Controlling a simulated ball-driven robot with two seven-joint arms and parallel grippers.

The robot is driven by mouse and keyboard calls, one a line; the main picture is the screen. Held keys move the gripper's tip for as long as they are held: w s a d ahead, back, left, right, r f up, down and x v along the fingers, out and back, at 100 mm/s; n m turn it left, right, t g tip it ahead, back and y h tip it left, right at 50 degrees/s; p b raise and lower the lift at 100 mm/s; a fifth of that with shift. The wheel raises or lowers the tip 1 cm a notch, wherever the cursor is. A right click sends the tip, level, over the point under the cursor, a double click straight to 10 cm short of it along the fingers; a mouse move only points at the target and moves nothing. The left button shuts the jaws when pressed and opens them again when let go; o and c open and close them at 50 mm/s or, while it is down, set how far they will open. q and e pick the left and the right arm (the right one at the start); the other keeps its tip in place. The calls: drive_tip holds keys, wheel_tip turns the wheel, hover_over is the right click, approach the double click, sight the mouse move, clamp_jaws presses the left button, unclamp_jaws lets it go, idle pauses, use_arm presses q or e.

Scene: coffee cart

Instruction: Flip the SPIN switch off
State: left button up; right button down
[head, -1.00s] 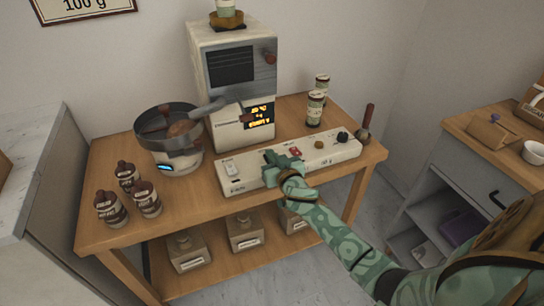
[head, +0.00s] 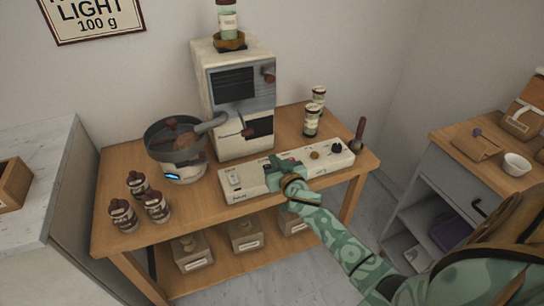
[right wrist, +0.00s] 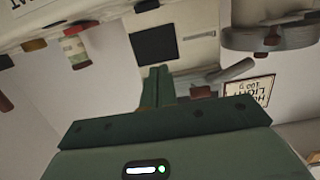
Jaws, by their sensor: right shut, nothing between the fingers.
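A long cream control panel (head: 250,187) lies along the front of the wooden table. At its left end is a small pale switch (head: 235,180); toward the right are an orange-brown button (head: 314,155) and a black knob (head: 337,147). The panel's printed labels are too small to read, so I cannot tell which switch is SPIN. My right gripper (head: 280,164) is shut and empty, over the middle of the panel, and hides that part. I cannot tell whether it touches. In the right wrist view its fingers (right wrist: 160,85) are together. My left gripper is not in view.
Behind the panel stands a tall cream machine (head: 210,85) with a dark display. A round pan-topped device (head: 183,172) with a lit blue display is left of it. Several brown bottles (head: 138,184) stand at the left, two canisters (head: 311,122) at the right back.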

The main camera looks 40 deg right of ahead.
drive_tip(key=v, duration=0.3)
drive_tip(key=r+p+v, duration=0.1)
drive_tip(key=v, duration=0.1)
drive_tip(key=shift+s+r+p, duration=0.1)
drive_tip(key=shift+s+p, duration=0.2)
drive_tip(key=s+a+f+n+g+y, duration=0.1)
drive_tip(key=s+a+f+n+g, duration=0.1)
drive_tip(key=s+f, duration=0.5)
drive_tip(key=s+a+f+n+g, duration=0.1)
drive_tip(key=s+a+f+g, duration=0.15)
drive_tip(key=f, duration=0.85)
drive_tip(key=s+a+f+n+g+y, duration=0.1)
drive_tip(key=s+f+n+g, duration=0.15)
drive_tip(key=s+f, duration=0.5)
drive_tip(key=s+a+f+g, duration=0.2)
drive_tip(key=s+f, duration=0.2)
drive_tip(key=s, duration=0.7)
drive_tip(key=s+a+f+g+y, duration=0.1)
drive_tip(key=s+f, duration=0.4)
drive_tip(key=s, duration=0.7)
drive_tip(key=s+a+f+g, duration=0.3)
drive_tip(key=s+f+g, duration=0.2)
drive_tip(key=s, duration=0.7)
drive_tip(key=shift+f+n+y, duration=0.2)
drive_tip(key=shift+n+y, duration=0.1)
drive_tip(key=shift+n, duration=0.15)
drive_tip(key=shift+s, duration=0.15)
